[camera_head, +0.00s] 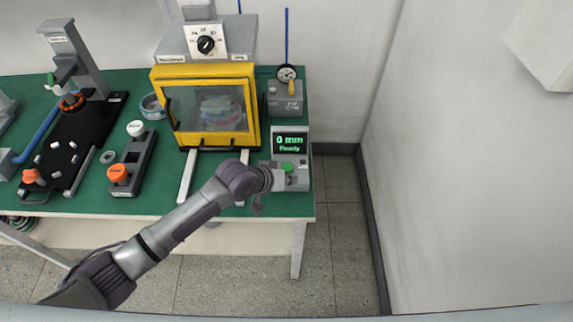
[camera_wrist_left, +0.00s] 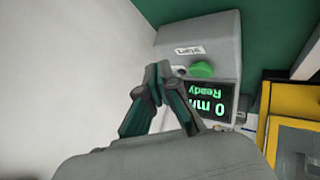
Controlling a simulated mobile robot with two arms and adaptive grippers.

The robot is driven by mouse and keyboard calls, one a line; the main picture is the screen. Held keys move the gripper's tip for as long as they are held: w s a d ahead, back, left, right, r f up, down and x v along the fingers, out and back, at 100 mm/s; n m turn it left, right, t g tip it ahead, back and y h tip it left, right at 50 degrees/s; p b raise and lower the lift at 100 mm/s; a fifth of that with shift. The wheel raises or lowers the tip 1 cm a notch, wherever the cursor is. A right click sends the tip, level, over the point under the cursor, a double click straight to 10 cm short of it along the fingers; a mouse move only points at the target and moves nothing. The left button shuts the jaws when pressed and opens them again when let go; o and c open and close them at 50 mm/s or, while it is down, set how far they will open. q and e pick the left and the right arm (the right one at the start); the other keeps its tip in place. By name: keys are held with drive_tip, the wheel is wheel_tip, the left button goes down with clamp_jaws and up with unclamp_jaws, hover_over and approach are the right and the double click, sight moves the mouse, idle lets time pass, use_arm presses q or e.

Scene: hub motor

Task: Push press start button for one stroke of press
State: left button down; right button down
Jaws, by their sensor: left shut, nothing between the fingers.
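The press control box (camera_head: 299,145) stands at the right end of the green table, with a lit display (camera_head: 290,142) reading "0 mm Ready". Its green start button (camera_head: 287,167) sits just below the display. In the wrist view, the button (camera_wrist_left: 202,69) lies beside a "Start" label (camera_wrist_left: 189,50) and the display (camera_wrist_left: 207,100). My left gripper (camera_wrist_left: 158,72) is shut and empty, with its fingertips beside the button in that view; I cannot tell how high above the box they are. In the head view, my left wrist covers part of the box. My right gripper is not in view.
A yellow-framed press (camera_head: 155,76) with a shut clear door stands left of the box. A dial gauge stand (camera_head: 285,95) is behind the box. Fixtures with orange knobs (camera_head: 118,174) fill the table's left. A wall is on the right, beyond open floor.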

sight(285, 168)
use_arm(q)
drive_tip(key=w+a+r+n, duration=0.1)
drive_tip(key=w+r, duration=0.6)
drive_tip(key=r, duration=0.1)
drive_tip(key=shift+w+n, duration=0.3)
drive_tip(key=shift+w, duration=0.1)
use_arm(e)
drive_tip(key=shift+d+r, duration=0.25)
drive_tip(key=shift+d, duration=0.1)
use_arm(q)
drive_tip(key=shift+f, duration=0.1)
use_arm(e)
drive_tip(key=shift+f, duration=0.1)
